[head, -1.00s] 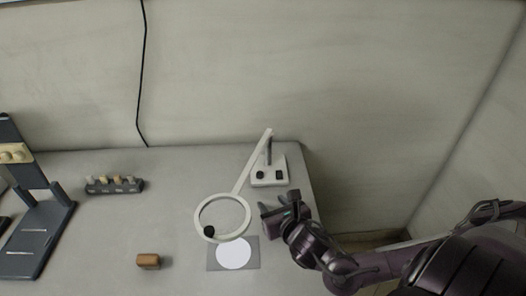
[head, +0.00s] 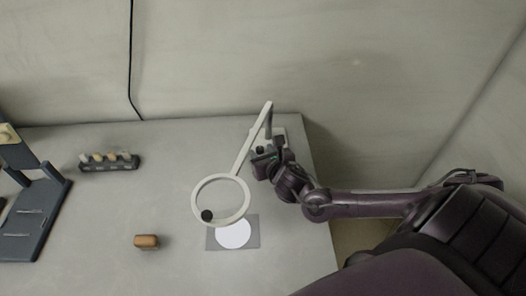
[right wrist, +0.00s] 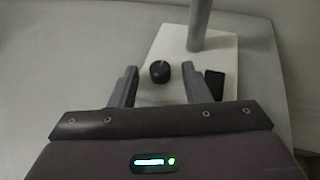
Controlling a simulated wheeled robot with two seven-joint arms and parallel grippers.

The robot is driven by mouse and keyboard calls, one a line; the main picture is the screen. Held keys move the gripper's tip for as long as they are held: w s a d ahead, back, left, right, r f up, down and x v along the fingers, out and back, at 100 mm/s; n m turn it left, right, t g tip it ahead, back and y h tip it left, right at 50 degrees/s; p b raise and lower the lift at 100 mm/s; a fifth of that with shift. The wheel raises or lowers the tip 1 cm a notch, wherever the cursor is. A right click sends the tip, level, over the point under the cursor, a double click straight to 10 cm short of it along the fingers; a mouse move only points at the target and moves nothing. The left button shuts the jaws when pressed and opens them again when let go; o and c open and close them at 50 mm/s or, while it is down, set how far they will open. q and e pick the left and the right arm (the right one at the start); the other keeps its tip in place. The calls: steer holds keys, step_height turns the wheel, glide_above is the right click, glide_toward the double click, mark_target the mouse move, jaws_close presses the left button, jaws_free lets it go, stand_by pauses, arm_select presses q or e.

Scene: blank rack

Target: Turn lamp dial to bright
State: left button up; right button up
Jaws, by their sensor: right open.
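The lamp has a white ring head (head: 246,205), a slanted white arm and a white base, which shows in the right wrist view (right wrist: 165,48). A round black dial (right wrist: 159,71) with a pale mark stands on the base. A flat black rectangle (right wrist: 214,83) lies to its right, beside the post. My right gripper (head: 262,164) is at the near side of the base and partly hides it in the head view. In the right wrist view its open fingers (right wrist: 158,76) are empty, one on each side of the dial, with gaps. My left gripper is out of view.
A grey mat with a white disc (head: 233,235) lies below the ring. A brown block (head: 146,241), a dark rack with several pegs (head: 110,163) and a dark stand (head: 35,220) are farther left. The table's right edge runs beside my right arm.

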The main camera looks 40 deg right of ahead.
steer(key=shift+c, duration=0.2)
jaws_close()
steer(key=shift+d+r+n+y+p, duration=0.2)
steer(key=shift+n+y+p, duration=0.1)
steer(key=shift+p, duration=0.2)
steer(key=shift+f+n+y, duration=0.2)
steer(key=shift+n+y, duration=0.4)
steer(key=shift+y, duration=0.1)
steer(key=shift+t, duration=0.3)
steer(key=shift+o, duration=0.2)
jaws_free()
